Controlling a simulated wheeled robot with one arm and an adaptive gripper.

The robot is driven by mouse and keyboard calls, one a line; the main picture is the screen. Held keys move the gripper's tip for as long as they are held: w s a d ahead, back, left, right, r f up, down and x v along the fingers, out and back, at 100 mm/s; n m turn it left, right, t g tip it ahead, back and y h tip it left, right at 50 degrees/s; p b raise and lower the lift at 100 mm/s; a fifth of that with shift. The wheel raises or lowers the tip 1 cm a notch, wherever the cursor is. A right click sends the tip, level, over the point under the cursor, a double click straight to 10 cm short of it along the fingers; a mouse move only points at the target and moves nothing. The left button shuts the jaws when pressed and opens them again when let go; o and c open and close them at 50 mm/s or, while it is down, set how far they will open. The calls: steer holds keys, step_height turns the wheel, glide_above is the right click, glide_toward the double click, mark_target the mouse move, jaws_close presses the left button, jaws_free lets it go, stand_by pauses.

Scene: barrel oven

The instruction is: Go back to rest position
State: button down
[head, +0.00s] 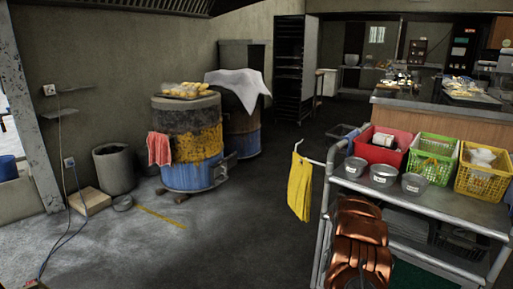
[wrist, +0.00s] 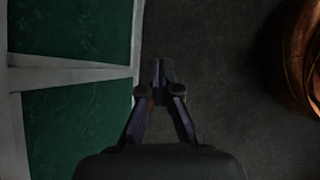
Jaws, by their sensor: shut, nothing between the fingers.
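My gripper (wrist: 160,68) shows in the wrist view. Its fingers are shut, with nothing between them. It is over the dark floor (wrist: 220,90), with a green panel with pale edging (wrist: 80,120) to its left. A copper-coloured rounded object (wrist: 298,60) is at the right edge of the wrist view, apart from the fingers. My gripper does not show in the head view.
A metal cart (head: 420,205) with crates and bowls stands at the right of the head view. A yellow cloth (head: 300,187) hangs from its handle. Barrel ovens (head: 195,145) stand at the back left. The floor between them (head: 250,220) is clear.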

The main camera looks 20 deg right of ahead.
steer(key=a+r+m+t+y, duration=0.1)
steer(key=a+r, duration=0.5)
steer(key=a, duration=0.3)
steer(key=a+r+m+t, duration=0.1)
steer(key=a+r, duration=0.6)
steer(key=a, duration=0.3)
steer(key=a+r+m+y, duration=0.1)
steer(key=a+r, duration=0.5)
steer(key=a, duration=0.3)
steer(key=s+a+r+m+y, duration=0.15)
steer(key=s+a+r, duration=0.25)
steer(key=s+a, duration=0.7)
steer(key=s+a+r+m+y, duration=0.1)
steer(key=s+a+r+m, duration=0.15)
steer(key=s+a, duration=0.8)
step_height(320, 180, up, 27)
steer(key=s+t+p, duration=0.1)
steer(key=p, duration=2.4)
steer(key=shift+s+r+n+t, duration=0.2)
steer(key=shift+n+t, duration=0.1)
steer(key=shift+t, duration=0.1)
